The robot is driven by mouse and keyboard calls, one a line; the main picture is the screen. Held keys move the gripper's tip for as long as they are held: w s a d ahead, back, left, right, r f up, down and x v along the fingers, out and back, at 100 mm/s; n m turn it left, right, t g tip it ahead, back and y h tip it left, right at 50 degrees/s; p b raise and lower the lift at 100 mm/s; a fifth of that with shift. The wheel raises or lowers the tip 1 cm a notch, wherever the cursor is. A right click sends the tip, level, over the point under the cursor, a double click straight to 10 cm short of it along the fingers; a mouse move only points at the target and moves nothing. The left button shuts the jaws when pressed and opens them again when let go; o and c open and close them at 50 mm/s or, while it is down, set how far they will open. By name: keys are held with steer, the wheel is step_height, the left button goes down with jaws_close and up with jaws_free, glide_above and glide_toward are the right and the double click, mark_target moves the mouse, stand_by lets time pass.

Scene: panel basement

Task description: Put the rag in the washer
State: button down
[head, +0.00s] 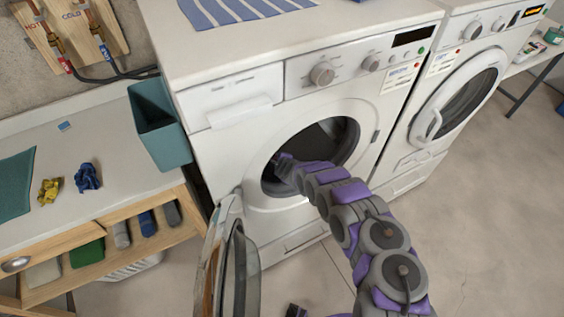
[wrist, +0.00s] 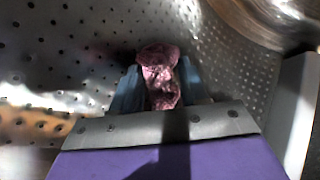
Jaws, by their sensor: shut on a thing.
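The washer (head: 232,160) is the left white front-loader, with its round door (head: 238,270) swung open toward the lower left. My arm reaches into its dark opening, so my gripper is hidden inside the drum in the head view. In the wrist view, my gripper (wrist: 160,90) is shut on a crumpled pink rag (wrist: 160,72), held between the two blue-grey fingers. The perforated metal drum wall (wrist: 225,70) surrounds the gripper and rag. I cannot tell whether the rag touches the drum.
A second white machine (head: 455,105) with its door shut stands to the right. The floor (head: 480,220) at right is clear.

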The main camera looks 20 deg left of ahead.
steer(key=shift+s+d+r, duration=0.1)
steer(key=shift+d+r, duration=0.1)
steer(key=shift+d, duration=0.45)
steer(key=shift+d+r, duration=0.2)
steer(key=shift+d, duration=0.4)
steer(key=shift+a+f, duration=0.25)
steer(key=shift+f, duration=0.1)
steer(key=c, duration=0.6)
jaws_free()
steer(key=shift+s+a+f, duration=0.1)
steer(key=shift+a+f, duration=0.1)
steer(key=shift+a, duration=0.35)
steer(key=shift+a+f, duration=0.15)
steer(key=shift+a, duration=0.4)
steer(key=shift+o, duration=0.2)
steer(key=shift+d+r, duration=0.2)
steer(key=shift+d, duration=0.35)
steer(key=shift+d+r, duration=0.15)
steer(key=shift+d, duration=0.35)
steer(key=shift+a+r, duration=0.15)
steer(key=shift+a, duration=0.2)
steer(key=shift+s+a+r+p, duration=0.25)
steer(key=shift+a+p, duration=0.05)
steer(key=shift+p, duration=0.05)
steer(key=p+v, duration=0.4)
steer(key=v, duration=0.7)
steer(key=shift+d, duration=0.2)
